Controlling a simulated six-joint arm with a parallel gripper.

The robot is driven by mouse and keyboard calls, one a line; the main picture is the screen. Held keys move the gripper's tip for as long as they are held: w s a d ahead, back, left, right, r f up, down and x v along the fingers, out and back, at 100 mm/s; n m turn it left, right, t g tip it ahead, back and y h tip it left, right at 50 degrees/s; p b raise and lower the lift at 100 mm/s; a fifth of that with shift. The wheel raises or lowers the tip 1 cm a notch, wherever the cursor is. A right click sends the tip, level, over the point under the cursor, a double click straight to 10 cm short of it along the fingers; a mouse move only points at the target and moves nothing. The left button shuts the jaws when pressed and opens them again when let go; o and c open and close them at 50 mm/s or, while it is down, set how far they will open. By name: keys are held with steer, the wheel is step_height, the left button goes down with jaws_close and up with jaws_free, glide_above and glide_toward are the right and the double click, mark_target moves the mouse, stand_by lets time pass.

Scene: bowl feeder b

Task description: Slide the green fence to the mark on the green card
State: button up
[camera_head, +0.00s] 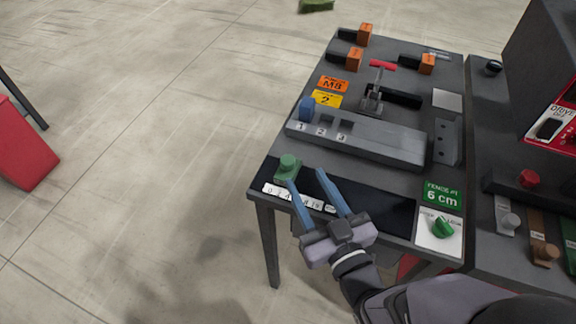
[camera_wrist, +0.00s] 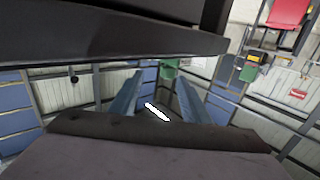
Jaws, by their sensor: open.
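The green fence (camera_head: 288,167), a block with a round knob, sits at the left end of a black strip, behind a white number scale (camera_head: 275,190). The scale's digits are partly hidden and too small to read surely. The green card (camera_head: 441,194) reads "FENCE AT 6 cm" at the front right of the table. My gripper (camera_head: 305,177) is open, with two blue fingers over the strip. Its left fingertip is close to the fence's right side; I cannot tell whether they touch. In the wrist view the gripper (camera_wrist: 158,82) is open, with a white strip between the fingers.
A grey block with numbered slots (camera_head: 360,138) and a blue peg (camera_head: 307,109) stands behind the strip. A red-handled clamp (camera_head: 380,75) and several orange-ended parts lie further back. A green knob (camera_head: 442,227) sits on a white plate below the card. A control console is at right.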

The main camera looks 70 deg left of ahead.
mark_target(291, 167)
steer(key=shift+s+a+g, duration=0.1)
steer(key=shift+s+g, duration=0.2)
steer(key=shift+s, duration=0.45)
steer(key=shift+a+p, duration=0.4)
steer(key=shift+a, duration=3.25)
steer(key=shift+r, duration=0.1)
steer(key=shift+c, duration=0.6)
